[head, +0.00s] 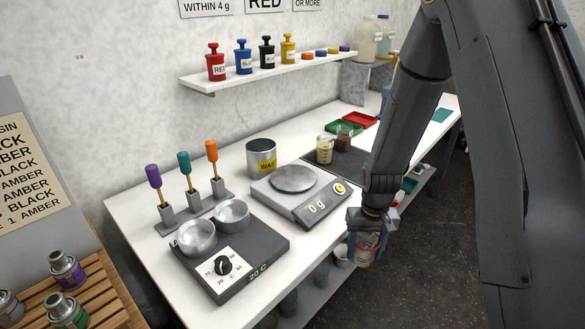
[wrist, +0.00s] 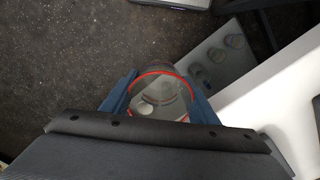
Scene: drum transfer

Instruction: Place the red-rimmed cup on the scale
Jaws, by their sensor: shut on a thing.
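The red-rimmed cup (wrist: 158,98) is a clear cup with a red ring at its rim, seen from above in the wrist view. My gripper (wrist: 160,95) is shut on it, one blue finger on each side. In the head view the cup (head: 367,250) hangs upright under my gripper (head: 367,230), beyond the front edge of the table and over the floor. The scale (head: 293,180) stands on the table to the left of my gripper. Its round plate is empty and its display reads 0 g.
A hotplate (head: 232,262) with two metal pans stands left of the scale. A can labelled WAX (head: 261,160) stands behind the scale. Two jars (head: 325,149) stand on a dark mat to its right. A lower shelf (head: 318,290) runs under the white table.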

